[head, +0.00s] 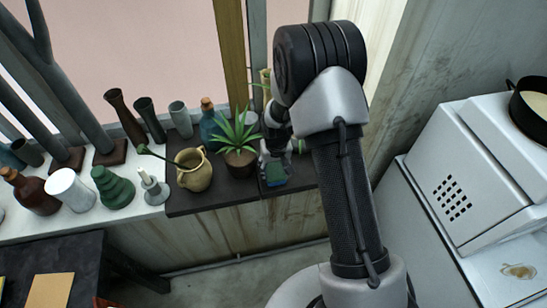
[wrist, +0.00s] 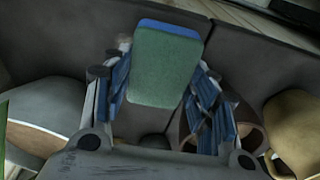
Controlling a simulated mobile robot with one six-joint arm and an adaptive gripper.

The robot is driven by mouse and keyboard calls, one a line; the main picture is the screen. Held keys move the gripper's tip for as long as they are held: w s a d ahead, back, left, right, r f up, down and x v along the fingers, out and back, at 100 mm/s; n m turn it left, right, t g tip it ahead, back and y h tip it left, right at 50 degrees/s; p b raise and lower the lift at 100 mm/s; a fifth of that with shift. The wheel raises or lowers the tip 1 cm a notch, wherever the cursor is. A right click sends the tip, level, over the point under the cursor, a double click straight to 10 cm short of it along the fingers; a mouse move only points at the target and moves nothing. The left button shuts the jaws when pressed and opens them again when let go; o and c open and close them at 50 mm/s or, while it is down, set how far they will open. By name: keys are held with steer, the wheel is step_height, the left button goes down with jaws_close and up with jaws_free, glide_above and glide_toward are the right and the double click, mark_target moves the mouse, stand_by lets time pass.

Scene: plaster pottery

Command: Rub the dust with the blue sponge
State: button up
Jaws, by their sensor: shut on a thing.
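My gripper (wrist: 163,88) is shut on the blue sponge (wrist: 165,68), which shows a green broad face and a blue layer along its far edge. In the head view the sponge (head: 277,182) is low at the front of the dark slab (head: 301,179), right of the potted plant. My gripper (head: 276,158) is above and behind it, partly hidden by my arm. I cannot tell whether the sponge touches the slab. No dust is clear near the sponge; a brownish patch (head: 519,271) lies on the white surface at the lower right, and I cannot tell whether it is dust.
A spiky plant (head: 239,138) in a brown pot and a yellowish jug (head: 194,171) stand close left of my gripper. Several bottles and vases line the ledge farther left. A white appliance (head: 470,180) with a black pan (head: 532,108) stands at the right.

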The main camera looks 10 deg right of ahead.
mark_target(274, 168)
steer(key=shift+r+p, duration=1.15)
steer(key=shift+r, duration=1)
